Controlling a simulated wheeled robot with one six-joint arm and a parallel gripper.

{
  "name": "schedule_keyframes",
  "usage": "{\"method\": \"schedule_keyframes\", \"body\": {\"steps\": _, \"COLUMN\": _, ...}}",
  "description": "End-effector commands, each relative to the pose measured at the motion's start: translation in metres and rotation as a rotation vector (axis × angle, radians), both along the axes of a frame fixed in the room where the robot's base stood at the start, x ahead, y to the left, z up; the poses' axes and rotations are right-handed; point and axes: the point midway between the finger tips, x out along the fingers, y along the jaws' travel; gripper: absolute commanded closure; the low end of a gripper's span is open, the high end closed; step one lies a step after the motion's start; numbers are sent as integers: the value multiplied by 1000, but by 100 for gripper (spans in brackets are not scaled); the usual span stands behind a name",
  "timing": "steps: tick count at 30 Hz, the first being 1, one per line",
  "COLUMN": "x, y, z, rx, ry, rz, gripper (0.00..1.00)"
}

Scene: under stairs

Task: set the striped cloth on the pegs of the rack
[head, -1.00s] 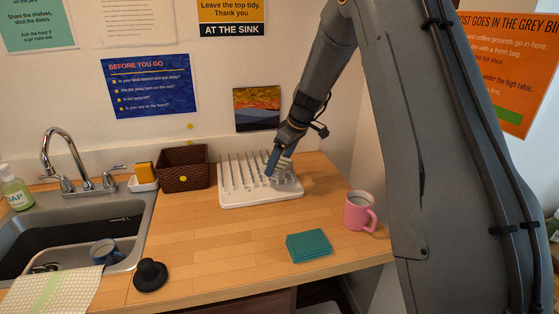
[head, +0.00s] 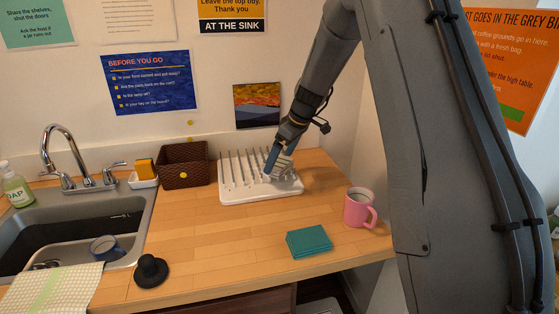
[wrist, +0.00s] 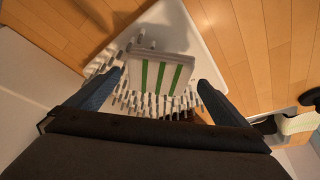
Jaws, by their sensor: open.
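The striped cloth (wrist: 163,73), pale with green stripes, is at the pegs of the white rack (head: 262,198). In the wrist view it lies between my two blue fingers, with gaps on both sides, and pegs (wrist: 142,103) show around its lower edge. The white rack base also shows in the wrist view (wrist: 205,60). My gripper (head: 279,162) is open, low over the right part of the rack. In the head view the cloth (head: 284,166) is small and partly hidden by a finger. I cannot tell how deep it sits among the pegs.
A brown basket (head: 184,172) and a sponge holder (head: 143,182) stand left of the rack. A pink mug (head: 358,208) and teal cloths (head: 309,242) are in front to the right. A sink (head: 75,225) is at left, with a checked towel (head: 52,290) and black stopper (head: 151,272).

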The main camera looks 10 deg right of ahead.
Motion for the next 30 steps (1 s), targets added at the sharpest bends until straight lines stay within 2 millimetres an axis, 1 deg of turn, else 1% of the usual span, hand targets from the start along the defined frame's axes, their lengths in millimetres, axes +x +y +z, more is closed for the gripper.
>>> {"method": "schedule_keyframes", "body": {"steps": 12, "x": -20, "y": -23, "z": 71, "rx": -1, "ry": -4, "rz": -2, "gripper": 0}}
{"method": "schedule_keyframes", "body": {"steps": 18, "x": -27, "y": -28, "z": 94, "rx": -1, "ry": -2, "rz": 0, "gripper": 0}}
{"method": "schedule_keyframes", "body": {"steps": 23, "x": -30, "y": -30, "z": 101, "rx": -1, "ry": -1, "rz": 0, "gripper": 0}}
{"method": "schedule_keyframes", "body": {"steps": 26, "x": -34, "y": -29, "z": 99, "rx": -2, "ry": 8, "rz": -11, "gripper": 0}}
{"method": "schedule_keyframes", "body": {"steps": 29, "x": -52, "y": -24, "z": 88, "rx": -9, "ry": 38, "rz": -65, "gripper": 0}}
{"method": "schedule_keyframes", "body": {"steps": 30, "x": -65, "y": -22, "z": 81, "rx": -15, "ry": 59, "rz": -101, "gripper": 0}}
